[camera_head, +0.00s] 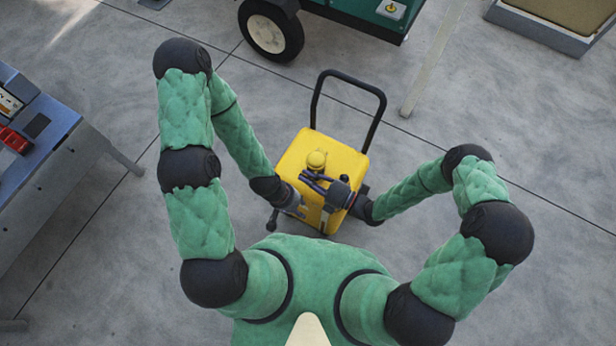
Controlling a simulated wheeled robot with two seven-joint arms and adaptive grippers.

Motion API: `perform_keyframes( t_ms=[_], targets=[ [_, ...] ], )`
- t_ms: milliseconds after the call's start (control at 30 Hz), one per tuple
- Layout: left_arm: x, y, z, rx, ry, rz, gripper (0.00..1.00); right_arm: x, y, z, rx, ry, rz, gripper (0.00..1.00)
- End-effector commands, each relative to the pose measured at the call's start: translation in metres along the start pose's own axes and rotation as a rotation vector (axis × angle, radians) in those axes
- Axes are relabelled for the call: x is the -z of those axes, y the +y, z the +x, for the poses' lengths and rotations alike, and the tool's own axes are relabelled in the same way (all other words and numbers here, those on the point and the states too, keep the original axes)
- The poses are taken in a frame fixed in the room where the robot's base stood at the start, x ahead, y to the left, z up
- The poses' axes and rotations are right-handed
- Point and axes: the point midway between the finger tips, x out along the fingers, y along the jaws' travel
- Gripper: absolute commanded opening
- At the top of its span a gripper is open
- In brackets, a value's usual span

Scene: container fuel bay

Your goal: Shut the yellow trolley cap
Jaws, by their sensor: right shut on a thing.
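The yellow trolley (345,160) stands on the floor in front of me, its black handle frame rising at the far side. A round yellow cap (317,159) shows on its top; whether it is open or shut is too small to tell. My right gripper (322,186) is over the trolley top, just on my side of the cap. It is shut on a dark, nozzle-like thing (313,178), partly hidden by the gripper. My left gripper (302,208) is at the trolley's near left part, lower in the picture; its fingers are too small to read.
A green wheeled machine (360,10) stands beyond the trolley. A grey bench (45,150) with red items is at the left. A tan-topped grey box (550,20) is at the top right.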

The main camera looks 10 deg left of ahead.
Motion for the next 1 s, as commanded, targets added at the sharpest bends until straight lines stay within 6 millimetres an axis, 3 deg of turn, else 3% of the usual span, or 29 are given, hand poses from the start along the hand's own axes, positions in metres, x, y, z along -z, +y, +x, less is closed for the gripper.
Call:
perform_keyframes(
  t_ms=[67, 100, 133, 167, 633, 1000],
  targets=[
    [0.000, 0.000, 0.001, 0.000, 0.000, 0.000, 0.40, -0.001, -0.006, -0.001, 0.014, -0.007, 0.010, 0.00],
    [0.000, 0.000, 0.001, 0.000, 0.000, 0.000, 0.40, -0.001, -0.006, -0.001, 0.014, -0.007, 0.010, 0.24],
    [0.000, 0.000, 0.001, 0.000, 0.000, 0.000, 0.40, -0.001, -0.006, -0.001, 0.014, -0.007, 0.010, 0.32],
    [0.000, 0.000, 0.001, 0.000, 0.000, 0.000, 0.40, -0.001, -0.006, -0.001, 0.014, -0.008, 0.010, 0.34],
    [0.000, 0.000, 0.001, 0.000, 0.000, 0.000, 0.40, -0.003, -0.005, -0.009, 0.014, -0.010, 0.004, 0.34],
    [0.000, 0.000, 0.001, 0.000, 0.000, 0.000, 0.40, -0.002, -0.004, -0.063, 0.013, -0.011, 0.008, 0.34]
  ],
)
